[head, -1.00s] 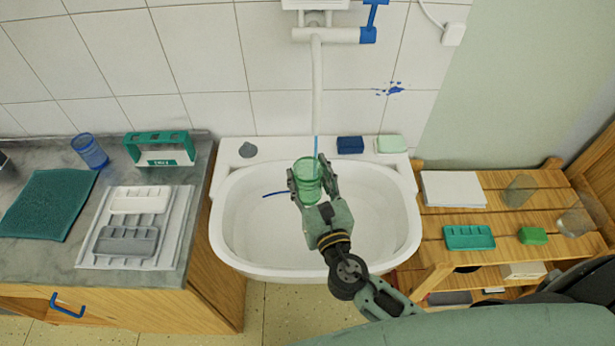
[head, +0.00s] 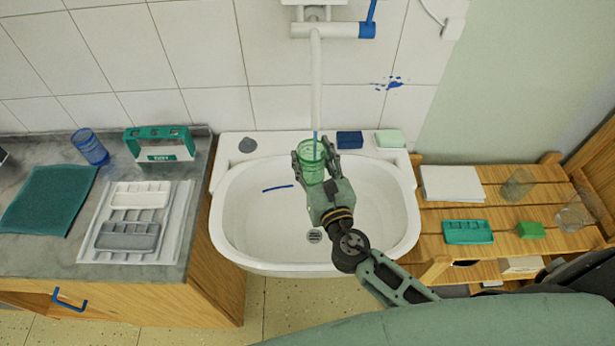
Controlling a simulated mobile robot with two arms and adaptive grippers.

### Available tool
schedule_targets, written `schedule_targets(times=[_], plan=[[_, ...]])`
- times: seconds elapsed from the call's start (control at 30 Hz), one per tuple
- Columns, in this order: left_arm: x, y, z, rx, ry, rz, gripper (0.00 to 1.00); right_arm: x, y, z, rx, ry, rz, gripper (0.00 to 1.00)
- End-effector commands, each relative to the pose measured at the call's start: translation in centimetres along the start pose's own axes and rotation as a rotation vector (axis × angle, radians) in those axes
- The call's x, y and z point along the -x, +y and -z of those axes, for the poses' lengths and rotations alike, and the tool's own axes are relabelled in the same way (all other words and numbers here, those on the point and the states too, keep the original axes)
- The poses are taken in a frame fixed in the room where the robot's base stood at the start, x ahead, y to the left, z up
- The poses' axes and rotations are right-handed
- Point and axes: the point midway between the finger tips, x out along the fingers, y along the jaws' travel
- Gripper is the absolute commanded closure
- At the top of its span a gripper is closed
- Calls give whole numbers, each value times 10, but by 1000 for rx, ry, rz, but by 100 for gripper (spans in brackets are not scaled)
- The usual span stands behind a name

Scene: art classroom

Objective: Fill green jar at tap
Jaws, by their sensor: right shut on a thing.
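The green jar (head: 312,172) is see-through and stands upright over the white basin (head: 240,242). My right gripper (head: 313,165) is shut on the jar, with a finger on each side of it. The tap's white spout (head: 316,85) hangs from the wall straight above the jar. A thin blue stream runs from the spout's end into the jar's mouth. I cannot tell the water level in the jar. The blue tap lever (head: 371,12) is at the top right of the tap. My left gripper is not in view.
A blue sponge (head: 349,139) and a pale green soap bar (head: 390,139) lie on the basin's back ledge. A grey counter (head: 60,265) with a blue glass (head: 90,147) stands left. A wooden slatted rack (head: 440,220) with paper and glasses stands right.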

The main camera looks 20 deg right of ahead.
Motion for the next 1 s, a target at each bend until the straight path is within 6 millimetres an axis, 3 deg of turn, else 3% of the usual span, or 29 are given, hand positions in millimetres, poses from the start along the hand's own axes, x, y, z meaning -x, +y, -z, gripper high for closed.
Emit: schedule_targets(times=[0.5,1.0], plan=[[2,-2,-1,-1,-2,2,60,-28,-18,0,0,0,0,78],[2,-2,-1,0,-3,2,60,-29,-18,0,-1,0,0,78]])
